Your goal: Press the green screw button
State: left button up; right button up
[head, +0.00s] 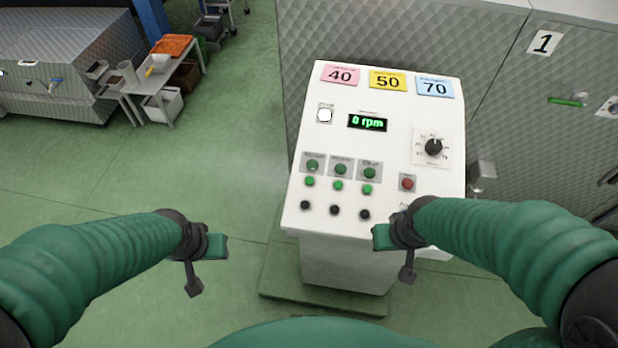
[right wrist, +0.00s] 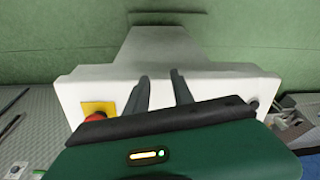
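A white control panel (head: 390,130) stands in front of me in the head view. It carries three dark green round buttons on grey labelled plates: left (head: 312,164), middle (head: 340,168) and right (head: 369,172). The labels are too small to read, so I cannot tell which is the screw button. My right gripper (head: 406,270) is near the panel's front edge, below the buttons. In the right wrist view its two fingers (right wrist: 159,92) are apart with nothing between them. My left gripper (head: 194,285) is left of the panel over the floor; its finger gap is not clear.
Smaller bright green lights or buttons (head: 338,185) and black knobs (head: 334,210) lie below the green buttons. A red button (head: 407,183), a dial (head: 433,147) and a display (head: 368,122) reading 0 rpm are also on the panel. A quilted metal machine (head: 400,35) stands behind.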

grip_shut()
dwell(1.3)
